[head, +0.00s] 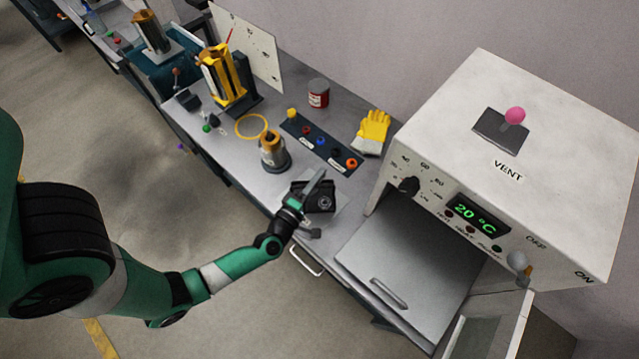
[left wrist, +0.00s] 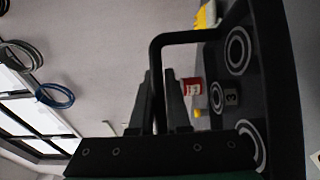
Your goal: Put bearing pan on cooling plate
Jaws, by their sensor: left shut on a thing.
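The bearing pan (head: 321,203) is a small black pan with a handle. In the left wrist view the pan (left wrist: 240,110) shows pale rings and a small label "3", and stands on edge in the picture. My left gripper (head: 308,197) is shut on its handle; in the left wrist view the gripper (left wrist: 158,100) has a finger on each side of the handle bar. In the head view the pan is over the bench's front part, left of the oven. A pale flat plate (head: 328,228) shows partly behind the pan and gripper; I cannot tell if it is the cooling plate. My right gripper is out of view.
The white oven (head: 520,150) reads 20 °C; a grey panel (head: 400,262) with a handle lies before it. A motor-like part (head: 272,155), a dark tray of coloured rings (head: 322,141), a red can (head: 318,93) and yellow gloves (head: 373,130) stand on the bench.

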